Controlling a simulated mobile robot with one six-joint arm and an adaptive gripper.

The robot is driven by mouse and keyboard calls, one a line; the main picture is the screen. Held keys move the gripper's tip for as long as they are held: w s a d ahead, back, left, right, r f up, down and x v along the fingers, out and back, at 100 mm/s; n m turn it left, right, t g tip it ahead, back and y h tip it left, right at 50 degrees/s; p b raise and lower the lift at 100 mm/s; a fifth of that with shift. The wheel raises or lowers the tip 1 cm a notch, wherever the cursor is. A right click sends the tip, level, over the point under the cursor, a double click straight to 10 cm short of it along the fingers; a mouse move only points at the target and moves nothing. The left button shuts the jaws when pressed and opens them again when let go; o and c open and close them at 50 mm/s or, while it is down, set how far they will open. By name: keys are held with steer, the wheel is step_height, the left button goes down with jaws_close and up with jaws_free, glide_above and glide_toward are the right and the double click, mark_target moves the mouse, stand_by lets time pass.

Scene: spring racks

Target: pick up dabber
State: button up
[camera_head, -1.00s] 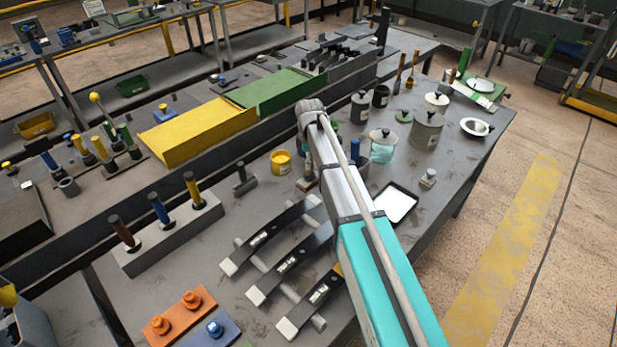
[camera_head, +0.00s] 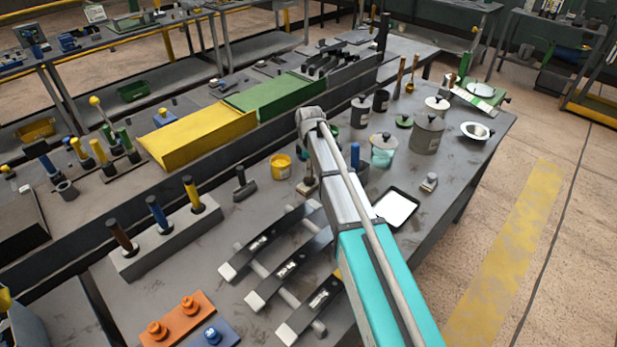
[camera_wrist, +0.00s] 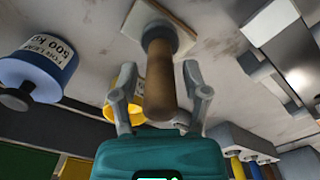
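The dabber (camera_wrist: 158,75) has a brown wooden handle, a grey collar and a pale square base. In the wrist view it stands at the centre, its handle pointing toward the camera. My gripper (camera_wrist: 160,84) is open, with one grey finger on each side of the handle and gaps visible between. I cannot tell how far down the handle the fingers reach. In the head view, part of the dabber's base (camera_head: 307,188) shows beside my arm, which hides the handle and my gripper.
A labelled blue-and-white container (camera_wrist: 42,62) is near. Black-and-white bars (camera_head: 290,268), a block with several handles (camera_head: 165,240) and a white tray (camera_head: 396,208) surround it.

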jaws_close()
steer(key=shift+r, duration=0.15)
step_height(320, 180, up, 3)
steer(key=p, duration=0.3)
steer(key=s+d+r+p, duration=0.2)
steer(key=s+r+p, duration=0.3)
steer(key=s, duration=0.1)
steer(key=s+d+r+p, duration=0.2)
steer(key=s+r+p, duration=0.2)
steer(key=s, duration=0.3)
steer(key=shift+d+r+p, duration=0.35)
steer(key=shift+d+p, duration=0.05)
steer(key=shift+p, duration=0.1)
